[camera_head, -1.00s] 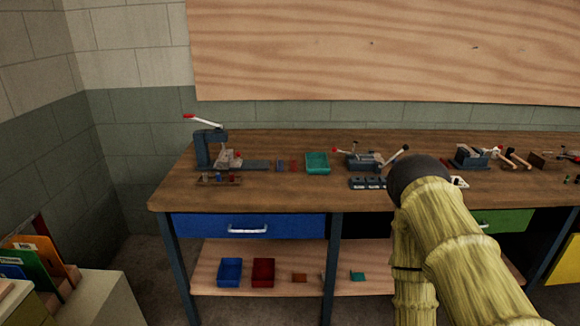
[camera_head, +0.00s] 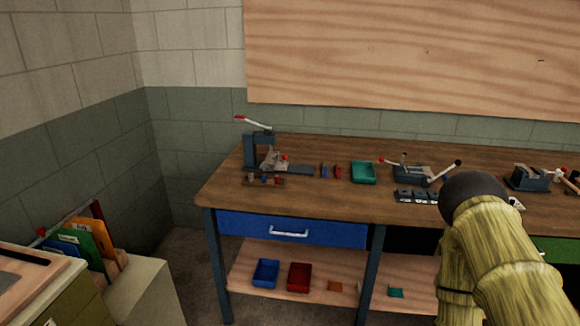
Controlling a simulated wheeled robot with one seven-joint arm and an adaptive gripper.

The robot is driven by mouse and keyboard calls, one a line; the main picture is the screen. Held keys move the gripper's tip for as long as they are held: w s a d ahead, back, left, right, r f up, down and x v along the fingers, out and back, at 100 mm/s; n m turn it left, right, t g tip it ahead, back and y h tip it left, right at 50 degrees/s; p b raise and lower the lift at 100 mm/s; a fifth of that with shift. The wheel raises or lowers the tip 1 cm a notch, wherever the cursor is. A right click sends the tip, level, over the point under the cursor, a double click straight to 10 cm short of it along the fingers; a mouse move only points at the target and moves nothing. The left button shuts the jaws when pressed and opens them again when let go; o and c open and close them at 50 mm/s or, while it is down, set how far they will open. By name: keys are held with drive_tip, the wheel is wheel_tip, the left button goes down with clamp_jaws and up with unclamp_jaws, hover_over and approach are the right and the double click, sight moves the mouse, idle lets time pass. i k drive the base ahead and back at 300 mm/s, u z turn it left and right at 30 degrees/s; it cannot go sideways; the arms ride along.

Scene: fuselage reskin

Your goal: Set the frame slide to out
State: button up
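I cannot tell for certain which part is the frame slide. A second dark fixture (camera_head: 411,174) with red- and black-tipped levers stands farther right. A third dark fixture (camera_head: 527,178) is near the right edge. My arm, in a yellowish sleeve with a dark rounded end, reaches up at the lower right and covers part of the bench. My gripper is not visible.
The wooden workbench (camera_head: 330,205) has a blue drawer (camera_head: 330,232) and a lower shelf with blue (camera_head: 266,272) and red (camera_head: 300,277) bins. A teal tray (camera_head: 363,173) is on top. A cabinet with colored folders (camera_head: 92,243) stands at left. Floor shows between them.

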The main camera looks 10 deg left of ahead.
sight(277, 166)
drive_tip(key=z, duration=1.2)
drive_tip(key=i, duration=1.1)
drive_tip(key=u, duration=2.2)
